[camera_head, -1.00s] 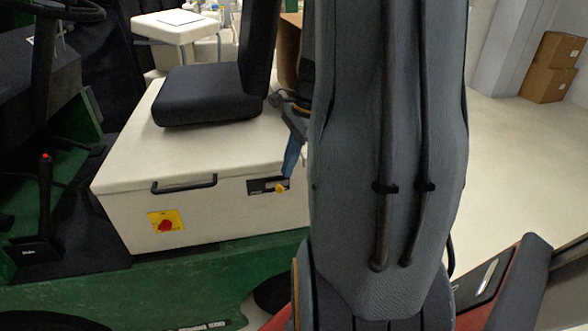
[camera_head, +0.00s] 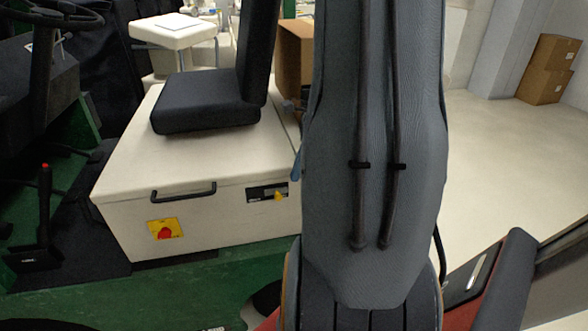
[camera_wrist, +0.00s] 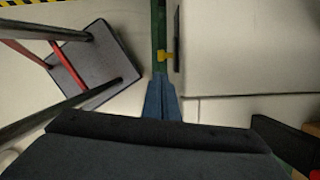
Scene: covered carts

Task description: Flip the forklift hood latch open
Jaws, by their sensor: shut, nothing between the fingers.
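The white forklift hood (camera_head: 140,205) has a black handle (camera_head: 184,192) on its front edge. To the right of it is the latch, a dark plate (camera_head: 256,194) with a small yellow tab (camera_head: 279,196). The tab sits at the plate's lower right; its exact angle is too small to tell. In the wrist view the yellow tab (camera_wrist: 166,56) juts sideways just beyond the fingertips. My gripper (camera_wrist: 160,78) is shut and empty, its blue fingers together and apart from the tab. In the head view my arm hides nearly all of it.
A black seat (camera_head: 205,115) stands on the hood. A red knob on a yellow plate (camera_head: 165,229) is on the hood's front at left. A stool (camera_head: 174,30) and a cardboard box (camera_head: 296,50) are behind. Open floor (camera_head: 500,150) lies to the right.

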